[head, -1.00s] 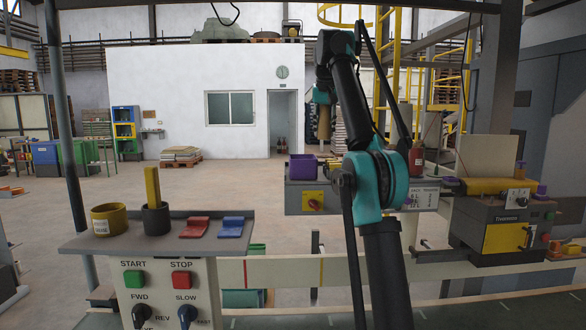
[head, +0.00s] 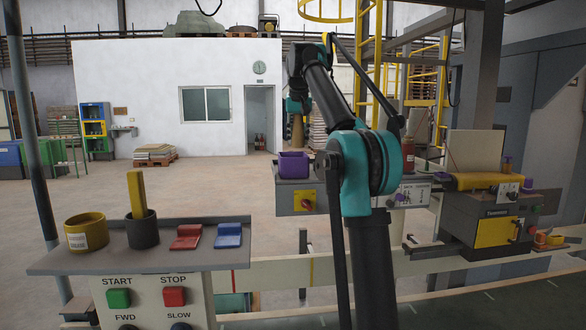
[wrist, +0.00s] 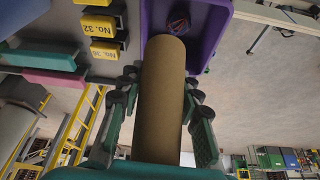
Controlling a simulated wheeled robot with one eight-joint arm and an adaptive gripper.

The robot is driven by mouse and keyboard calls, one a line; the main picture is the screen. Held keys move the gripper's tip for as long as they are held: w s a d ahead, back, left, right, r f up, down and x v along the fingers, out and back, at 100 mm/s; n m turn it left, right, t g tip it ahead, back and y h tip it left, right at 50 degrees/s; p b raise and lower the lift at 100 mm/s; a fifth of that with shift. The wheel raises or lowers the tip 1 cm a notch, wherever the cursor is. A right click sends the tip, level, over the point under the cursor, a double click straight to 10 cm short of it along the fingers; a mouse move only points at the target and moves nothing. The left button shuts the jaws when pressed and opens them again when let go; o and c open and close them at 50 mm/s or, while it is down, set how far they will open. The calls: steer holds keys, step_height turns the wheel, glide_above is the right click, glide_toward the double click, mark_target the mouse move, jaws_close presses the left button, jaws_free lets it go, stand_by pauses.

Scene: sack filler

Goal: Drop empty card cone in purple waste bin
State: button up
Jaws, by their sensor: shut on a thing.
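The purple waste bin (head: 293,168) stands at the left end of a grey bench in the head view. It also shows at the top of the wrist view (wrist: 221,32), open, with a small dark thing with red and blue on it inside. My gripper (head: 297,106) is shut on the brown card cone (wrist: 161,95); both fingers flank the cone in the wrist view. In the head view the cone (head: 297,131) hangs down over or just behind the bin. The cone's far end overlaps the bin in the wrist view. The gap between them cannot be told.
A red bottle (head: 407,155) and a grey machine (head: 487,225) stand right of the bin. Yellow blocks (wrist: 99,25) marked with numbers lie beside the bin.

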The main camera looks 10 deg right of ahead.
mark_target(298, 121)
steer(key=shift+f, duration=0.7)
steer(key=o, duration=0.9)
steer(key=shift+v, duration=3.75)
